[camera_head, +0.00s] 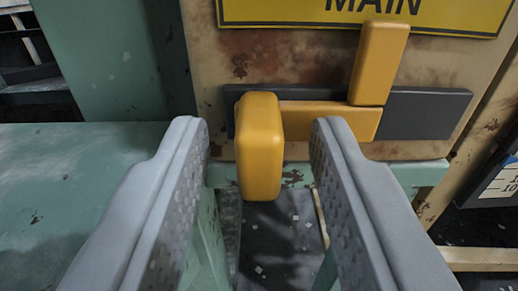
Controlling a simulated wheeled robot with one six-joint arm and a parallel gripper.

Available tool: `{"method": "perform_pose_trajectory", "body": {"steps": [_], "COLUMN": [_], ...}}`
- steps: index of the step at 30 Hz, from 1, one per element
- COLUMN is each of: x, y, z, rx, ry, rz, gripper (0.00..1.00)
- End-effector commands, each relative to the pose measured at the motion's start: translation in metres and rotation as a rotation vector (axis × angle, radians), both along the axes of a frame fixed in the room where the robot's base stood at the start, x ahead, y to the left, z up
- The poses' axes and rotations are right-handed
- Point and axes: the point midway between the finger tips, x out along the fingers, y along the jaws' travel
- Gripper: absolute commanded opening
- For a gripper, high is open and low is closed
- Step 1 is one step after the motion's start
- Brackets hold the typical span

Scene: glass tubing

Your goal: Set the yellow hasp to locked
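The yellow hasp (335,121) is a horizontal orange-yellow bar on a dark grey backing plate (430,113). An upright, slightly tilted yellow piece (380,62) rises at its right part. A rounded yellow block (260,146) sits at its left end and juts toward the camera. My gripper (257,125) is open, with one grey finger on each side of the rounded block. A gap shows between each finger and the block. The fingers look empty; their exact depth relative to the block is hard to tell.
A yellow sign (370,12) reading "MAIN" is above the hasp on a rusty panel (290,60). A pale green surface (70,170) lies at the left. A dark panel with markings (500,185) is at the right edge. Dark floor shows below.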

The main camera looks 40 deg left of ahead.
Motion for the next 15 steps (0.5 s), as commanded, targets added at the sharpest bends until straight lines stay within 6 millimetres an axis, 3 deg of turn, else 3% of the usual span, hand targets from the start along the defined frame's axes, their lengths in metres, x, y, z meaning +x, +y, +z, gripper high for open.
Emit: {"method": "perform_pose_trajectory", "body": {"steps": [1, 6, 15], "x": [-0.0001, -0.0001, 0.0061], "y": [-0.0001, -0.0002, -0.0091], "z": [0.0001, 0.0002, 0.0002], "rx": [0.000, 0.000, 0.001], "ry": [0.000, 0.000, -0.001], "rz": [0.000, 0.000, -0.002], "gripper": [0.29, 0.00, 0.00]}}
